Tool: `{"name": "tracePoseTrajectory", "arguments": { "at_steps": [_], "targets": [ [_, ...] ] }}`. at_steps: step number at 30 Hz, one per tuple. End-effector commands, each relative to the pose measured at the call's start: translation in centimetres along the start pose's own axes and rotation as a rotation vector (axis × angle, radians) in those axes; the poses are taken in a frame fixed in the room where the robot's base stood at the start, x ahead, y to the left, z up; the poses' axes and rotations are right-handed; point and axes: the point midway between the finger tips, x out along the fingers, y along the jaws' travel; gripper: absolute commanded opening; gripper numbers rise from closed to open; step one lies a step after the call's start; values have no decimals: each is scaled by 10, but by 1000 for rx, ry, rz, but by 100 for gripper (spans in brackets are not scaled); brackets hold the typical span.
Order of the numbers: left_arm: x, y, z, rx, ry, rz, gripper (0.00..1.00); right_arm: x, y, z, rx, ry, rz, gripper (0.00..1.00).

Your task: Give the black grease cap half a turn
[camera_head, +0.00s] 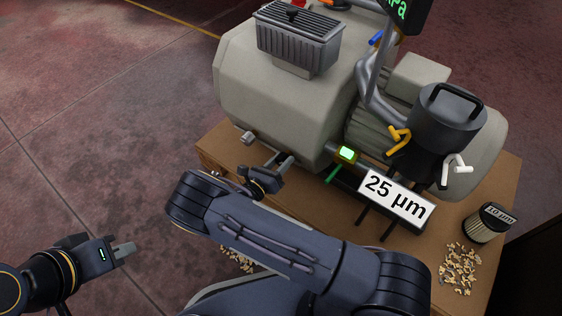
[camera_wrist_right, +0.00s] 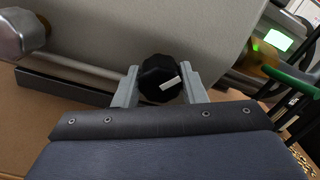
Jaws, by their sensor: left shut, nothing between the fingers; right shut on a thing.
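The black grease cap (camera_wrist_right: 159,78) shows in the right wrist view, a dark ribbed knob with a white mark slanting across its lower right. My right gripper (camera_wrist_right: 158,84) is shut on it, with one grey finger on each side. In the head view my right gripper (camera_head: 285,163) reaches to the lower front of the grey pump body, and the cap is too small and hidden there to make out. My left gripper (camera_head: 125,250) is shut and empty, off to the lower left over the floor, well apart from the table.
The pump (camera_head: 280,90) fills the brown table (camera_head: 215,150). A sign reading 25 µm (camera_head: 396,200), a lit green display (camera_head: 347,153) and a green handle (camera_head: 333,174) are right of the cap. A filter (camera_head: 487,224) and chips (camera_head: 459,266) lie far right. Floor at left is clear.

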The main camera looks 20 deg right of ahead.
Motion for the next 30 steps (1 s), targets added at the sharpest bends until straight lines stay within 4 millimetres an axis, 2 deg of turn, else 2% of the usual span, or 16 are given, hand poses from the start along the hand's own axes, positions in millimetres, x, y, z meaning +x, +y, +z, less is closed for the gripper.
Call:
{"name": "tracePoseTrajectory", "arguments": {
  "at_steps": [18,30],
  "targets": [
    [6,-3,3,0,0,0,0,-1,1,0,579,16,-6,15],
    [9,-4,4,0,0,0,0,-1,0,0,841,23,-10,15]
  ]
}}
